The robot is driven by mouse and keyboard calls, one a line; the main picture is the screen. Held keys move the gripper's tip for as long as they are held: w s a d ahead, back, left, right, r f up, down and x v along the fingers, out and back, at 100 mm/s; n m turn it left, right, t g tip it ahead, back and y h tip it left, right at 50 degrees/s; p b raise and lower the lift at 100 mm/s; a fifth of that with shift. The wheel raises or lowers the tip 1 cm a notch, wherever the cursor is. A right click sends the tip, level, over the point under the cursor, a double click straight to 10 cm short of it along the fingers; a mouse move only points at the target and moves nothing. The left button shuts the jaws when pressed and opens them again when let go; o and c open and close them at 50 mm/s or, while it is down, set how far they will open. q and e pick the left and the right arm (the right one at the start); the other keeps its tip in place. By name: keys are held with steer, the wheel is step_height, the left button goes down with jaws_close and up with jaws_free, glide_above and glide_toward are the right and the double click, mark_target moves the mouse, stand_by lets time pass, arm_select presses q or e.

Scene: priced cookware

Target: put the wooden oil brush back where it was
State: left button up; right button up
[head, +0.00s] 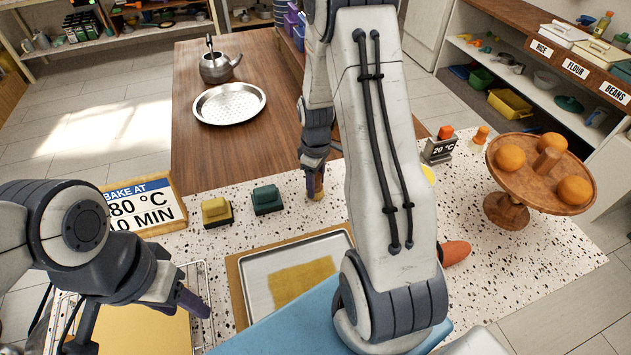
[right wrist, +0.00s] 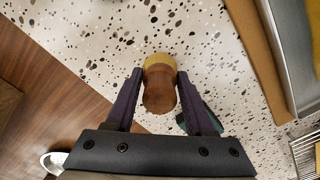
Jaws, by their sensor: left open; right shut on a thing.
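The wooden oil brush (right wrist: 160,94) has a brown wooden handle and a yellowish end. In the right wrist view it sits between the fingers of my right gripper (right wrist: 158,78), which is shut on it. In the head view my right gripper (head: 316,185) points down at the back edge of the speckled counter, and my arm hides much around it. I cannot tell whether the brush touches the counter. My left gripper (head: 138,318) is open and empty at the lower left, above a yellow-tan surface and a wire rack (head: 196,285).
A yellow block (head: 215,211) and a green block (head: 267,199) stand left of my right gripper. A metal tray (head: 262,311) with a golden patch lies in front. A sign (head: 142,206) stands left; a wooden stand (head: 541,177) with oranges stands right. A kettle (head: 217,67) and perforated pan (head: 229,104) are behind.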

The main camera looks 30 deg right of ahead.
steer(key=shift+f, duration=0.2)
steer(key=shift+f, duration=0.2)
steer(key=o, duration=1.2)
steer(key=shift+r, duration=0.15)
